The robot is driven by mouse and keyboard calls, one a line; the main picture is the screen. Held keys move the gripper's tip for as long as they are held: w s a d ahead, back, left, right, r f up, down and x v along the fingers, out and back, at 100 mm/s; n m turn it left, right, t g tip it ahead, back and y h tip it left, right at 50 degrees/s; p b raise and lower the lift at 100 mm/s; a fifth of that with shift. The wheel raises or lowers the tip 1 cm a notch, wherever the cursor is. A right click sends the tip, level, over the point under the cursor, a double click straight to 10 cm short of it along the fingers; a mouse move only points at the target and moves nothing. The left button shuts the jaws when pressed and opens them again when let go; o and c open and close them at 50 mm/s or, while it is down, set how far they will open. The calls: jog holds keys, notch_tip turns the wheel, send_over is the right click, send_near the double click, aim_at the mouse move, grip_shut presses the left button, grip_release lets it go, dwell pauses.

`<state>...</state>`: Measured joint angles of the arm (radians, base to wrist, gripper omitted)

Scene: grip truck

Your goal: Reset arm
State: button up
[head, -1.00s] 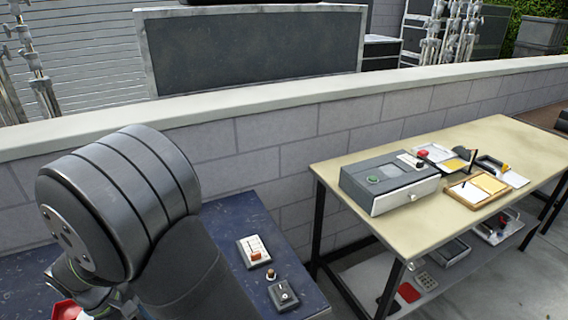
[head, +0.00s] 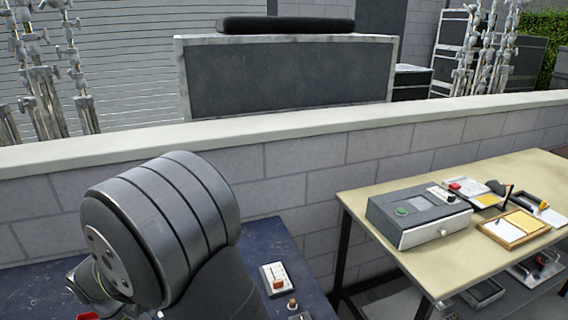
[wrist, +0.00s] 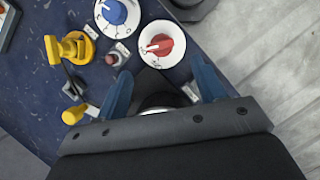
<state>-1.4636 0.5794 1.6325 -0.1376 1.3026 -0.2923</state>
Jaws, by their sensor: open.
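My gripper (wrist: 162,97) shows in the wrist view with its two blue fingers spread wide apart, open. A dark rounded thing with a pale rim lies partly in sight between the fingers; I cannot tell what it is. Beyond the fingertips, a white dial with a red knob (wrist: 162,44) and a white dial with a blue knob (wrist: 117,14) sit on the dark blue table (wrist: 28,92). In the head view my arm's large grey joint covers much of the table, and the gripper itself is mostly hidden behind it.
A yellow valve-like thing (wrist: 70,49) stands left of the dials. A switch box (head: 274,279) sits near the blue table's right edge. A beige table (head: 388,250) at right holds a grey box (head: 418,216) and trays. A low block wall (head: 300,165) runs behind both tables.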

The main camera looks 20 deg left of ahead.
jog(key=x, duration=0.8)
jog(key=shift+w+d+f, duration=0.1)
jog(key=shift+d+f, duration=0.15)
jog(key=shift+f, duration=0.1)
jog(key=shift+a+r+n+t, duration=0.15)
jog(key=shift+n+t, duration=0.15)
jog(key=shift+n, duration=0.4)
jog(key=v, duration=1.7)
jog(key=d+f+m+y, duration=0.1)
jog(key=d+f+m, duration=0.1)
jog(key=f+m, duration=0.1)
jog(key=w+d+f+m+g+y, duration=0.1)
jog(key=d+f+m, duration=0.1)
jog(key=f, duration=0.4)
jog(key=w+d+f+m+y, duration=0.1)
jog(key=d+f+m, duration=0.1)
jog(key=f+m, duration=0.2)
jog(key=shift+d+f+m+g+y, duration=0.15)
jog(key=shift+f+m+g+y, duration=0.2)
jog(key=shift+f, duration=0.35)
jog(key=shift+d+f+m+y, duration=0.25)
jog(key=shift+d+f, duration=0.2)
jog(key=shift+f, duration=0.2)
jog(key=shift+o, duration=0.5)
